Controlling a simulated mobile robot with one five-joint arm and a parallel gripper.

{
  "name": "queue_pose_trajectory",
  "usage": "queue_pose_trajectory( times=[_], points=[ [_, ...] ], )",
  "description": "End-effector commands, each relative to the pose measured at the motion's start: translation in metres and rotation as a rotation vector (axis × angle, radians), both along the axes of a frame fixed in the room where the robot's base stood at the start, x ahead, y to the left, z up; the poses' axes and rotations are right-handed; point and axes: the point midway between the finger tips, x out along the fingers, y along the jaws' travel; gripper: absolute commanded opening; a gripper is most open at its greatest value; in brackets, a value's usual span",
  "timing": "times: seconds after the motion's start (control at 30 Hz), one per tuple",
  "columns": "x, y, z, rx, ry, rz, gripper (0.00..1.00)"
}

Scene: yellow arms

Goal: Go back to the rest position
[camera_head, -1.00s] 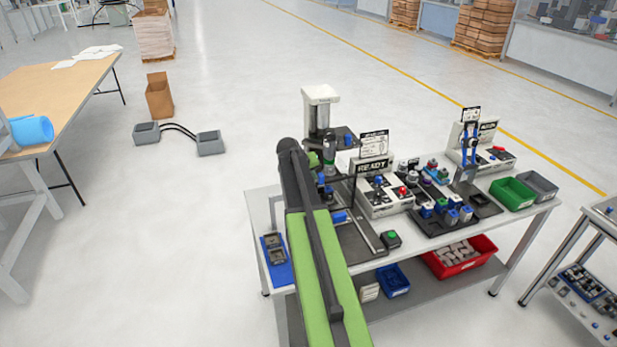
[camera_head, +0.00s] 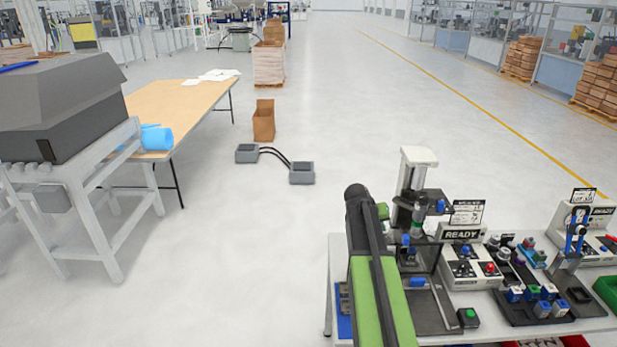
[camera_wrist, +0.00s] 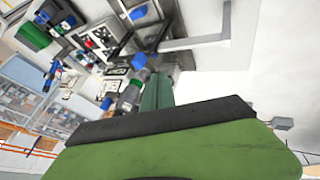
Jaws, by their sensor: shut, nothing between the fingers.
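My arm, green with a dark edge, rises from the bottom of the head view in front of the left end of the workbench (camera_head: 340,262). Its far end is beside the grey and white press-like station (camera_head: 417,158); a small green part shows there, and I cannot tell whether it touches anything. In the wrist view, a large green part of mine fills the bottom. My gripper (camera_wrist: 158,92) shows beyond it as narrow dark green fingers, shut and empty. The bench and its devices appear tilted behind it.
The bench holds a READY box (camera_head: 462,236), a dark tray of blue-topped parts (camera_head: 527,312) and a green bin (camera_head: 608,290). At left stand a wooden-topped table (camera_head: 190,103) and a grey machine (camera_head: 75,110). Grey pedals (camera_head: 301,173) and a carton (camera_head: 264,120) lie on otherwise open floor.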

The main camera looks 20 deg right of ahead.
Motion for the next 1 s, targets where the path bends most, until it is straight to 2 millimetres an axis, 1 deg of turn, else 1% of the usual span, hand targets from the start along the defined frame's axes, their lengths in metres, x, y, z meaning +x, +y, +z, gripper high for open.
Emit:
queue_pose_trajectory(
  times=[0.07,0.13,0.17,0.2,0.27,0.3,0.37,0.4,0.47,0.5,0.57,0.6,0.67,0.7,0.8,0.83,0.9,1.0],
  points=[
    [0.002,0.003,-0.004,0.000,0.000,0.004,0.00],
    [0.011,0.018,-0.019,0.001,0.000,0.027,0.00],
    [0.017,0.029,-0.029,0.001,0.000,0.044,0.00],
    [0.027,0.049,-0.045,0.001,0.000,0.074,0.00],
    [0.035,0.090,-0.072,0.009,-0.003,0.125,0.00],
    [0.037,0.121,-0.090,0.026,-0.004,0.159,0.00],
    [0.033,0.167,-0.117,0.067,0.004,0.205,0.00],
    [0.028,0.197,-0.134,0.099,0.014,0.234,0.00],
    [0.014,0.242,-0.158,0.155,0.040,0.279,0.00],
    [0.002,0.270,-0.175,0.195,0.060,0.308,0.00],
    [-0.020,0.310,-0.196,0.258,0.098,0.351,0.00],
    [-0.036,0.334,-0.208,0.301,0.126,0.378,0.00],
    [-0.061,0.364,-0.220,0.365,0.171,0.414,0.00],
    [-0.078,0.379,-0.224,0.407,0.201,0.431,0.00],
    [-0.113,0.401,-0.222,0.502,0.267,0.462,0.00],
    [-0.120,0.405,-0.222,0.524,0.284,0.469,0.00],
    [-0.128,0.410,-0.222,0.556,0.315,0.483,0.00],
    [-0.130,0.411,-0.222,0.562,0.335,0.497,0.00]
  ],
)
